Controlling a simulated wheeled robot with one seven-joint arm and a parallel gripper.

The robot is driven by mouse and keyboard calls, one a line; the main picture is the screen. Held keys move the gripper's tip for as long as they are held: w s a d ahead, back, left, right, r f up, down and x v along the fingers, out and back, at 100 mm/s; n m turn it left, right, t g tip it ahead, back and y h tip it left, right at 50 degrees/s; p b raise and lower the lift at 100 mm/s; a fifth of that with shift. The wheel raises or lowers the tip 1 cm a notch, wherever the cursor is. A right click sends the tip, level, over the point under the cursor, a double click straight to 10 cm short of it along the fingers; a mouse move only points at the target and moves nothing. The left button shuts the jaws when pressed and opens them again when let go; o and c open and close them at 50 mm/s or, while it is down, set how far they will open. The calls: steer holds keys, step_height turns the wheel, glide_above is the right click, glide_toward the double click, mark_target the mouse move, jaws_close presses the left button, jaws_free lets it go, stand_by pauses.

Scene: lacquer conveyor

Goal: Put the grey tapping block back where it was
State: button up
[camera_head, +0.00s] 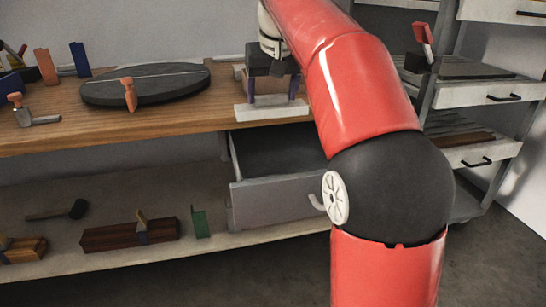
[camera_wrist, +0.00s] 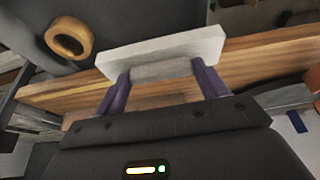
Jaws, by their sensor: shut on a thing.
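The grey tapping block (camera_head: 271,111) is a pale grey bar at the front edge of the wooden bench in the head view. In the wrist view the block (camera_wrist: 165,48) lies crosswise at the fingertips, with a narrower grey part between them. My gripper (camera_head: 272,98) points down and its two purple fingers are shut on that narrower part; the gripper also shows in the wrist view (camera_wrist: 162,74). I cannot tell whether the block touches the bench top or hangs just above it.
A dark round disc (camera_head: 165,82) lies on the bench (camera_head: 120,127) left of the block. An open drawer (camera_head: 275,205) juts out below. A mallet (camera_head: 77,209), a wooden plane (camera_head: 110,237) and a green piece (camera_head: 200,223) are on the lower shelf. A tan ring (camera_wrist: 84,48) shows in the wrist view.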

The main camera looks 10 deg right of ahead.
mark_target(278, 111)
step_height(278, 111, down, 14)
steer(key=b, duration=0.3)
steer(key=shift+b, duration=0.4)
steer(key=shift+f, duration=0.1)
steer(key=o, duration=1.1)
steer(key=shift+c, duration=0.2)
steer(key=p+v, duration=0.2)
steer(key=v, duration=1)
steer(key=shift+p, duration=0.35)
